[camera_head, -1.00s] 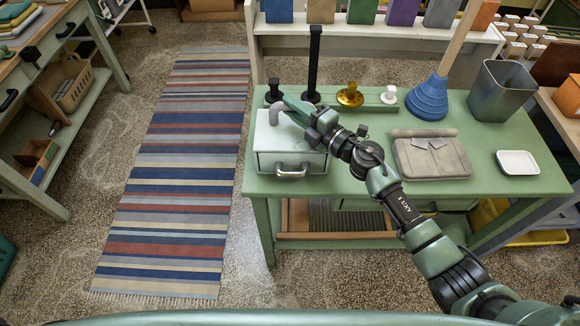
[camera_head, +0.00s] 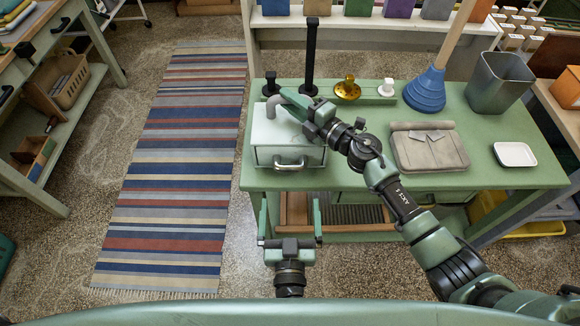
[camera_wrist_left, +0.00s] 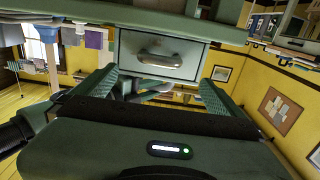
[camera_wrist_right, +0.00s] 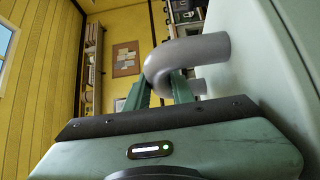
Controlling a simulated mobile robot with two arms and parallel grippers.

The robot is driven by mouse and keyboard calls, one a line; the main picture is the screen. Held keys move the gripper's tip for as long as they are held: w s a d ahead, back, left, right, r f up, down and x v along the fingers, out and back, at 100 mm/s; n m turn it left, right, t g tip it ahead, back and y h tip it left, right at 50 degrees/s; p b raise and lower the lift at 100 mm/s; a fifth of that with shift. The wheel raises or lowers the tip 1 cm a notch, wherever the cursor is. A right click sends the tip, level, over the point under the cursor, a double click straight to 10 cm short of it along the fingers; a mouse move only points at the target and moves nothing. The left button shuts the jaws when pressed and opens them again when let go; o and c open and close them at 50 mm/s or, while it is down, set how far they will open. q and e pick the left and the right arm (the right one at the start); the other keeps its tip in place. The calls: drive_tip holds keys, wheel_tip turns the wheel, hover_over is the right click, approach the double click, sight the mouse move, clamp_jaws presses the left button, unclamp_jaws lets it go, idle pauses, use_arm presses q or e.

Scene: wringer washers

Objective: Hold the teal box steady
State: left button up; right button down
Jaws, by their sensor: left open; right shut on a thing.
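The pale teal box (camera_head: 285,130) sits upright at the left end of the green table. It has a metal pull on its front (camera_head: 289,163) and a grey bent handle (camera_head: 272,106) at its top left. My right gripper (camera_head: 291,101) is shut on the bent handle, which also shows between its fingers in the right wrist view (camera_wrist_right: 190,57). My left gripper (camera_head: 290,210) is open and empty in front of the table, below and apart from the box. The box front (camera_wrist_left: 132,42) and its pull (camera_wrist_left: 158,50) lie ahead of its open fingers in the left wrist view.
On the green table (camera_head: 390,112) stand black posts (camera_head: 310,50), a brass piece (camera_head: 347,88), a blue plunger (camera_head: 425,92), a folded grey cloth (camera_head: 429,150), a metal bin (camera_head: 499,82) and a white dish (camera_head: 515,154). A striped rug (camera_head: 185,150) lies left; the floor there is clear.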

sight(290, 172)
use_arm(q)
drive_tip(key=w, duration=1.1)
drive_tip(key=shift+w, duration=0.4)
